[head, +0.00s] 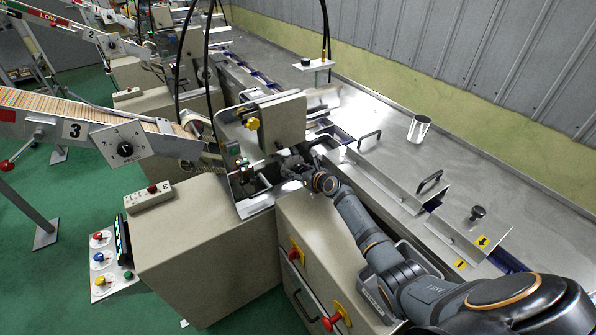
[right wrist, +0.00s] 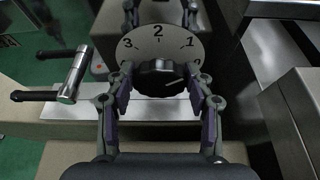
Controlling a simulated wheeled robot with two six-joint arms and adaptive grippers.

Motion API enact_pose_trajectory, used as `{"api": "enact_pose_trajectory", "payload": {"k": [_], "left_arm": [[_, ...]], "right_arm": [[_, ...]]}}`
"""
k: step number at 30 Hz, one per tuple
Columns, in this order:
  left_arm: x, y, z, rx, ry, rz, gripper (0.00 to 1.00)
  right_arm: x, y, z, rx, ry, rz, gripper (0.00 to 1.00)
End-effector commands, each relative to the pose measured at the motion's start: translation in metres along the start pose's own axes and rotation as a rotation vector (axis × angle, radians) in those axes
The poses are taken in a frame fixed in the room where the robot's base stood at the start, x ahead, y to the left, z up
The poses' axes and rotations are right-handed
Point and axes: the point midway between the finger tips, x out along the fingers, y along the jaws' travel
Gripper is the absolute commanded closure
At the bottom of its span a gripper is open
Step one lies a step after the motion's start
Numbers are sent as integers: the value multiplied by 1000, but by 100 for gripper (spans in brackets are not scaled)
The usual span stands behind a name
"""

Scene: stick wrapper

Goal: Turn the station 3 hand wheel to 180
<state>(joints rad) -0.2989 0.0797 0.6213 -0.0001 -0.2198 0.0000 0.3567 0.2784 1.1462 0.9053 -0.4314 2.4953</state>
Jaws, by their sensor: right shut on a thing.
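The black ribbed hand wheel (right wrist: 160,78) shows in the right wrist view in front of a round grey dial (right wrist: 158,46). The dial shows the numbers 3, 2 and 1, with its right edge partly hidden. A light line on the wheel points to the right and slightly up. My right gripper (right wrist: 161,80) is shut on the wheel, one finger on each side. In the head view my right gripper (head: 292,168) reaches into the machine beside the station marked 3 (head: 74,130); the wheel is hidden there. My left gripper is not in view.
A metal bar with black handles (right wrist: 72,75) stands left of the wheel. A beige housing (head: 275,122) rises behind the gripper. A square dial plate (head: 124,150) and a beige cabinet (head: 205,235) are to the left.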

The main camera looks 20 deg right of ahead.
Motion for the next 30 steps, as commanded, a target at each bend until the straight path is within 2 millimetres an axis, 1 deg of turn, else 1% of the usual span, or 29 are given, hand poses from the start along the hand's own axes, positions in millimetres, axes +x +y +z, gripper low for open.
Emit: {"api": "enact_pose_trajectory", "payload": {"k": [5, 10, 15, 21, 30], "left_arm": [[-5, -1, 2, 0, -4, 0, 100], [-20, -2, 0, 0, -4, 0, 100], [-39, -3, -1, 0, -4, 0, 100], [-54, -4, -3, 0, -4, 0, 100], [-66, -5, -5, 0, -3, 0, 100]], "right_arm": [[-1, 1, 1, -17, 1, -7, 79], [-2, 2, 4, -82, 3, -34, 79], [-2, 4, 4, -192, 3, -79, 79], [-1, 5, 2, -333, 3, -137, 79], [0, 6, -1, -496, 1, -205, 79]]}}
